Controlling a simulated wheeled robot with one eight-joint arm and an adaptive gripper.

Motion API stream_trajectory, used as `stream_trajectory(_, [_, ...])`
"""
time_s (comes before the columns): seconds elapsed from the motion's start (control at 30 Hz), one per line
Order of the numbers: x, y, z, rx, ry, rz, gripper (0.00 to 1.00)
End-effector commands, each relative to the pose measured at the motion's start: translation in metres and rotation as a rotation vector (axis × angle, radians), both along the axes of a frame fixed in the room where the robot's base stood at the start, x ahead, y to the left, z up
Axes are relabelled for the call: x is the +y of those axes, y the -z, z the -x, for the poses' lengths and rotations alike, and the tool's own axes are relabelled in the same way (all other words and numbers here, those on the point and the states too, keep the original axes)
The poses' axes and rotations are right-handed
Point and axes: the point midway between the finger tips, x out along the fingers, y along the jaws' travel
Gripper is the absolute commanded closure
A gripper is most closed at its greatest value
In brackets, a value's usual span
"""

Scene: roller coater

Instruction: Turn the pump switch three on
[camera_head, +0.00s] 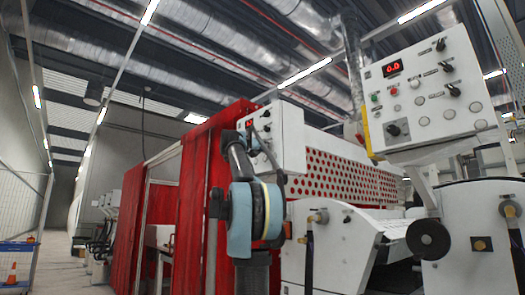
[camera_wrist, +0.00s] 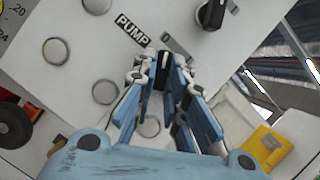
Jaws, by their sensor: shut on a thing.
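In the wrist view a black rotary switch (camera_wrist: 164,64) with a white mark sits on the white panel beside the label PUMP (camera_wrist: 131,30). My gripper (camera_wrist: 162,80) has its blue fingers on both sides of this switch and is shut on it. The fingers hide the switch's base, and I cannot read which number it has. In the camera_head view my gripper is small and partly hidden by my arm, at the smaller white control box (camera_head: 287,140) in the middle.
Another black knob (camera_wrist: 211,13) is at the top of the wrist view. Blank round buttons (camera_wrist: 56,51) lie left of the fingers. A larger control panel (camera_head: 428,85) with a red display stands at right. A red curtain (camera_head: 195,200) hangs left of my arm.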

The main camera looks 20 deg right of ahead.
Motion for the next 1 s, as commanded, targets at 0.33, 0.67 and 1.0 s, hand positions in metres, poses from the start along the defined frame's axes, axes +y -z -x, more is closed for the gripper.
stream_trajectory(0.33, [0.004, 0.002, -0.004, -0.071, -0.004, -0.028, 1.0])
stream_trajectory(0.67, [0.006, 0.003, -0.008, -0.314, -0.007, -0.116, 1.0])
stream_trajectory(1.0, [0.007, 0.003, -0.012, -0.615, -0.007, -0.227, 1.0])
